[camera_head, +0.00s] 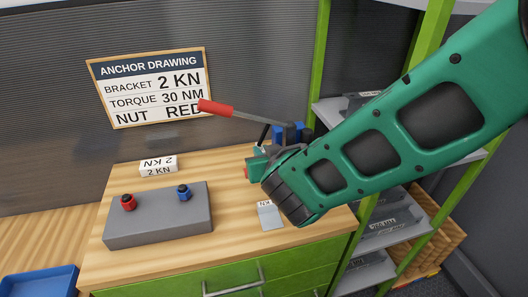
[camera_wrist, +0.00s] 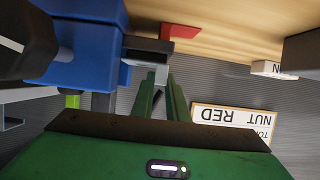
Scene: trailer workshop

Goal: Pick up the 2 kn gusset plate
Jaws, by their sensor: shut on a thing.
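A white block marked "2 KN" (camera_head: 158,166) sits on the bench behind the grey block; its end also shows in the wrist view (camera_wrist: 270,69). A grey plate with a white strip ending in "KN" (camera_head: 271,219) lies by the front edge, partly behind my wrist; its number is hidden. My gripper (camera_head: 256,165) is low over the back right of the bench, apart from both. In the wrist view its green fingers (camera_wrist: 162,78) are close together. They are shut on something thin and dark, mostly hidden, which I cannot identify.
A blue fixture (camera_wrist: 88,45) and a red-handled lever (camera_head: 215,107) stand beside my gripper. A grey block (camera_head: 158,226) holds a red nut (camera_head: 128,202) and a blue nut (camera_head: 184,192). A green post (camera_head: 312,75) and shelves (camera_head: 395,240) bound the right.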

